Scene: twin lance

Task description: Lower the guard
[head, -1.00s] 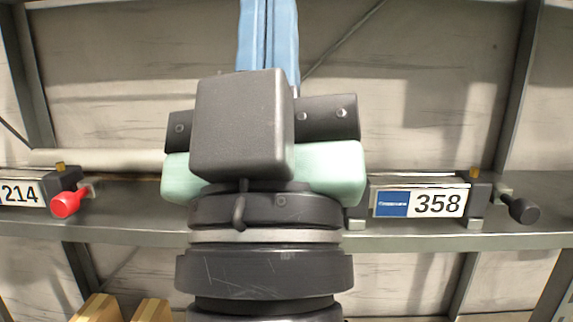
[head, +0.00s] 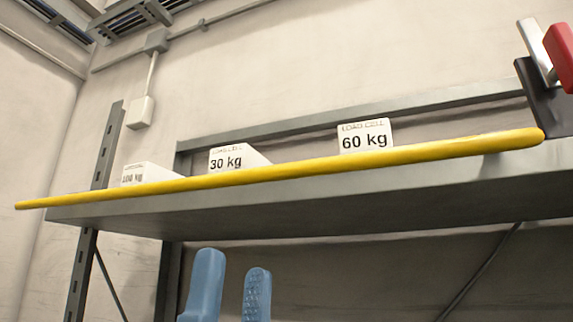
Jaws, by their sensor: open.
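A long yellow bar (head: 290,170), which looks like the guard, runs along the front of a grey shelf (head: 330,205). It slopes slightly upward from the far left to a rounded end at the right. Beside that right end is a dark bracket (head: 540,98) with a silver and red part (head: 562,55), cut off by the picture edge. My gripper (head: 231,280) shows two blue fingers pointing up, apart and empty, below the shelf and the bar. It does not touch the bar.
White load-cell signs for 30 kg (head: 235,160) and 60 kg (head: 364,137), and a smaller one (head: 150,175), stand behind the bar. A grey upright post (head: 100,160) supports the left side. The shelf's underside is above my fingers.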

